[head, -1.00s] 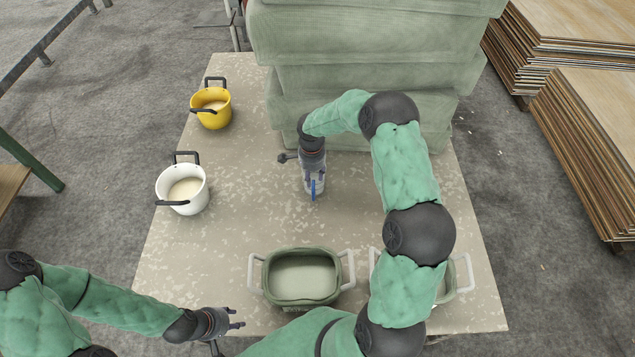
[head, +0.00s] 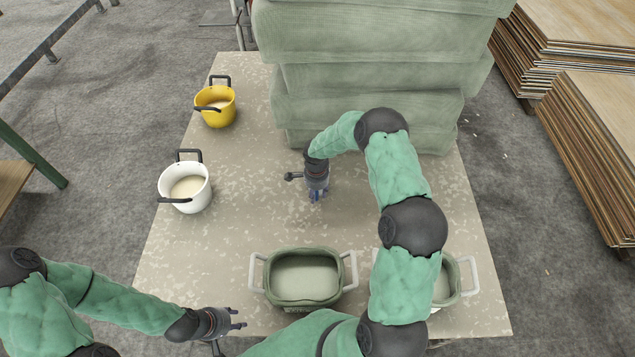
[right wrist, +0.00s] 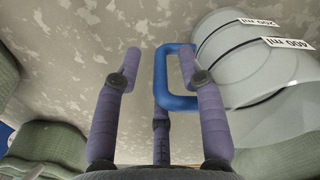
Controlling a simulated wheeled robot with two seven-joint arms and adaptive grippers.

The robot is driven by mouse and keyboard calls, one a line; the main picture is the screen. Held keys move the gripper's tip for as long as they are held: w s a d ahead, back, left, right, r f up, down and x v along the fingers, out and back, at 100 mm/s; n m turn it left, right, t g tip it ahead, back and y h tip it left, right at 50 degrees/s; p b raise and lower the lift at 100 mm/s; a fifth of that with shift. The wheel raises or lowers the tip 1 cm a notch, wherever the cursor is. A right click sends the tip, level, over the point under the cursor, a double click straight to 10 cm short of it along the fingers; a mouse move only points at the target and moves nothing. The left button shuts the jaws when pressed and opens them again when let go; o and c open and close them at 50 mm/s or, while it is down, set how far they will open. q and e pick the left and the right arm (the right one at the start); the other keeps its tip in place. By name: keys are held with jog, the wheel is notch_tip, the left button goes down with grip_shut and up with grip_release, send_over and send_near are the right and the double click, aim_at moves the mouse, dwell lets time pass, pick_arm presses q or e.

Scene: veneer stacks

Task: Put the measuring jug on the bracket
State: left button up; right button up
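The measuring jug (right wrist: 255,75) is translucent grey with white volume labels and a blue loop handle (right wrist: 161,80); it fills the right of the right wrist view. My right gripper (right wrist: 160,58) is open there. The handle's near-side bar stands between its fingers, and the right finger overlaps the loop; I cannot tell whether it touches. In the head view my right gripper (head: 317,196) points down over the middle of the table, and the jug is hidden or too small to make out. My left gripper (head: 240,318) is open and empty at the front left. I cannot identify the bracket.
A yellow pot (head: 222,117) and a white pot (head: 186,203) stand along the left of the speckled table (head: 225,245). A green casserole (head: 304,302) stands at the front; another container (head: 466,280) is partly behind my right arm. Green padded blocks (head: 385,45) are stacked at the back.

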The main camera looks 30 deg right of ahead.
jog(key=shift+f, duration=0.55)
grip_shut()
jog(key=shift+r, duration=0.1)
